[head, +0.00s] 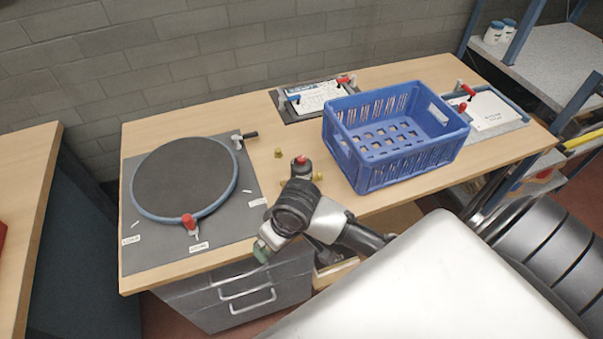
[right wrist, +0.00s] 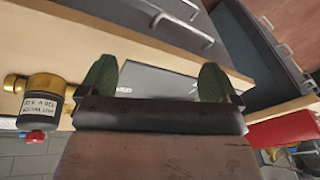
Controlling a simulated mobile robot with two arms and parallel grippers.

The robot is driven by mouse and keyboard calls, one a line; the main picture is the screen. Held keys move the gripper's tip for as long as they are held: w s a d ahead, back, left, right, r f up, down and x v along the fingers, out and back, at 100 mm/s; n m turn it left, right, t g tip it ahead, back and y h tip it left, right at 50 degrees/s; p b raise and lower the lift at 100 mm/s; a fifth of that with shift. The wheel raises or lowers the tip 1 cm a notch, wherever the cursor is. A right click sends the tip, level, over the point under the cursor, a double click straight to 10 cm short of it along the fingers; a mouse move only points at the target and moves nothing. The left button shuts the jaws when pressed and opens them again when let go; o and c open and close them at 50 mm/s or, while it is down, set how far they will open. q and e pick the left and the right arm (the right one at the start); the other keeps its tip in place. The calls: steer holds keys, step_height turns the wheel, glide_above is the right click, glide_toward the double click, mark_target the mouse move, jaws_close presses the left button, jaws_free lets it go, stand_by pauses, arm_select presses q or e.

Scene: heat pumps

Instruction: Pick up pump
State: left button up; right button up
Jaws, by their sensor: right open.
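The pump (head: 300,168) is a small dark body with a red knob on top and brass fittings. It stands on the wooden table, partly hidden behind my right arm. In the right wrist view the pump (right wrist: 43,98) is at the left, with a white label on its black body, apart from the fingers. My right gripper (head: 262,250) hangs near the table's front edge, to the lower left of the pump. Its two green-tipped fingers (right wrist: 156,80) are spread with nothing held between them. My left gripper is not in view.
A blue crate (head: 358,178) stands on the table (head: 255,140) right of the pump. A round dark turntable (head: 185,175) with a red clamp sits on a grey mat at the left. A small brass piece (head: 278,153) lies near the pump. Drawers (head: 240,290) are below the table.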

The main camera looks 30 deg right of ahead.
steer(key=w+d+r+m+g+h, duration=0.2)
steer(key=w+d+r+m, duration=0.15)
steer(key=w+d, duration=0.5)
step_height(320, 180, up, 6)
steer(key=m, duration=0.4)
glide_above(301, 167)
steer(key=w, duration=0.1)
steer(key=shift+w+d+n, duration=0.1)
steer(key=shift+d+n, duration=0.15)
steer(key=shift+d, duration=0.1)
step_height(301, 167, down, 5)
steer(key=shift+f, duration=0.1)
step_height(301, 167, down, 4)
steer(key=shift+p, duration=0.75)
steer(key=shift+f, duration=0.6)
steer(key=c, duration=1.6)
steer(key=shift+d+r, duration=0.1)
